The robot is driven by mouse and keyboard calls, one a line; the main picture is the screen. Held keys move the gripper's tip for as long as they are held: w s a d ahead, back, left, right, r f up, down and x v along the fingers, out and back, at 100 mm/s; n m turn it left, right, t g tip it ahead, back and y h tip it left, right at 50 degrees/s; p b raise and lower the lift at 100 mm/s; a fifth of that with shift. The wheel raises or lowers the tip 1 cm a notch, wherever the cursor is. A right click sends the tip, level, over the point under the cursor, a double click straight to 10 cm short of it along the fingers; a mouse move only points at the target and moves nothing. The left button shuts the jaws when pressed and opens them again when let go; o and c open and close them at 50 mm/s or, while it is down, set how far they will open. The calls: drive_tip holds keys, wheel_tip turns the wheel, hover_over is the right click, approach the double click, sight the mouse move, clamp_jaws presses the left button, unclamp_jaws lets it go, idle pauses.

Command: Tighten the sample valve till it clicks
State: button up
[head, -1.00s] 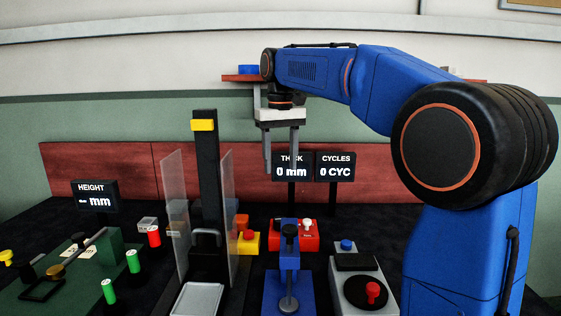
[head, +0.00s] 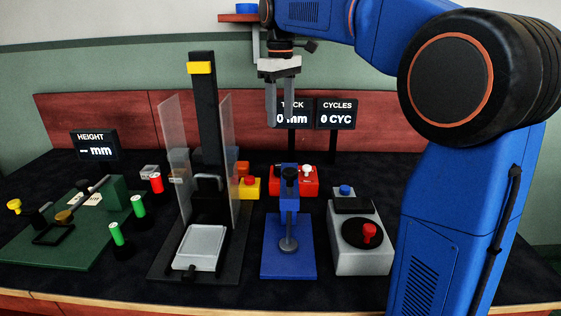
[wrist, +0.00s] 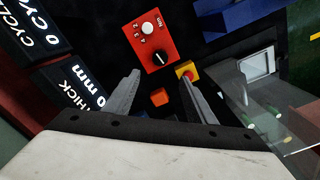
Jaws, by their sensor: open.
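My gripper (head: 284,122) hangs open and empty above the back of the table, in front of the THICK display. Its two fingers stand apart in the wrist view (wrist: 158,80). No part is labelled as a sample valve, and I cannot tell which one it is. A red box (head: 307,187) with a white button and a dark knob sits on the table below my gripper. In the wrist view this red box (wrist: 149,55) lies beyond the fingertips, with its black dial (wrist: 161,59) and white button (wrist: 148,29) visible. The gripper touches nothing.
A blue stand (head: 272,262) with a black knob (head: 289,174), a grey unit (head: 360,265) with a red knob, and a clear-shielded black column (head: 203,125) stand in front. A green fixture (head: 60,255) is at left. A yellow box (head: 243,190) sits near the red box.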

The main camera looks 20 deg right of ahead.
wheel_tip(320, 180, down, 16)
drive_tip(key=shift+r, duration=0.2)
idle(0.4)
drive_tip(key=c, duration=1)
drive_tip(key=shift+c, duration=0.2)
drive_tip(key=shift+m, duration=2)
drive_tip(key=o, duration=1)
drive_tip(key=shift+o, duration=0.2)
drive_tip(key=shift+r, duration=0.1)
